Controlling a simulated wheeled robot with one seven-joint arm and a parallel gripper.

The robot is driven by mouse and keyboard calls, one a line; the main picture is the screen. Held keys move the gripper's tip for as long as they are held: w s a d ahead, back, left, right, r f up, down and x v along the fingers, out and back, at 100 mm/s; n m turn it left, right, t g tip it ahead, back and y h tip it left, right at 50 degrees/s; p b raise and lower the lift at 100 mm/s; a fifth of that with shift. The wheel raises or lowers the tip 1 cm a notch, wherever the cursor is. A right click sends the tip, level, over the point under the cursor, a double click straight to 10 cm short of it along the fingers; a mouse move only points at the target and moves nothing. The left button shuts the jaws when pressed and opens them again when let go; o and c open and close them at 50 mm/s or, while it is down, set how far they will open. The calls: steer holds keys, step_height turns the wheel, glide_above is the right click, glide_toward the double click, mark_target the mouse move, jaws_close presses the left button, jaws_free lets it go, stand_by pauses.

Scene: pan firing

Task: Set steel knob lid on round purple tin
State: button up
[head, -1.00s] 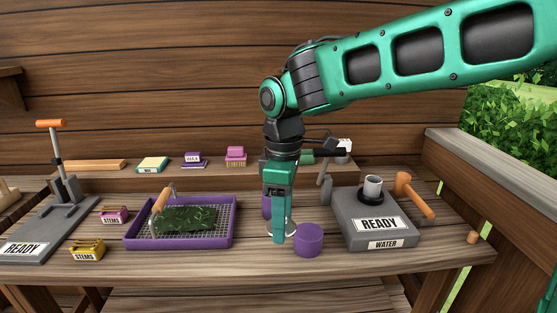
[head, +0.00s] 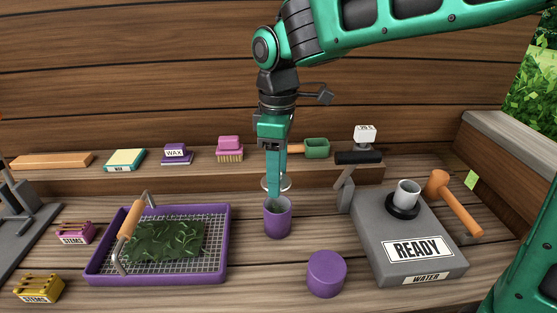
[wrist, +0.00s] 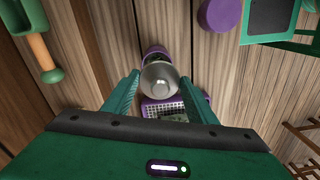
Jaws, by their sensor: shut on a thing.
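My gripper (head: 276,190) is shut on the steel knob lid (head: 285,184), a shiny round disc, and holds it above an open round purple tin (head: 278,222). The tin stands upright on the bench, with a dark greenish inside partly showing. A small gap shows between lid and rim. In the wrist view the lid (wrist: 160,80) sits between my fingertips and hides part of the purple tin (wrist: 154,50). I cannot tell exactly how well it is centred. A second purple cylinder (head: 326,273) with a flat closed top stands in front, to the right.
A purple mesh tray (head: 226,265) with leaves and a wooden-handled bar lies left of the tin. A grey READY/WATER block (head: 385,245) with a cup and a mallet (head: 452,202) stands right. A ledge behind carries blocks, a brush and a green scoop (head: 316,148).

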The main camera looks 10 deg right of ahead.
steer(key=shift+w, duration=0.25)
steer(key=shift+d, duration=0.1)
steer(key=shift+f, duration=2.5)
steer(key=shift+s+f, duration=0.1)
steer(key=shift+f, duration=0.5)
steer(key=o, duration=1.1)
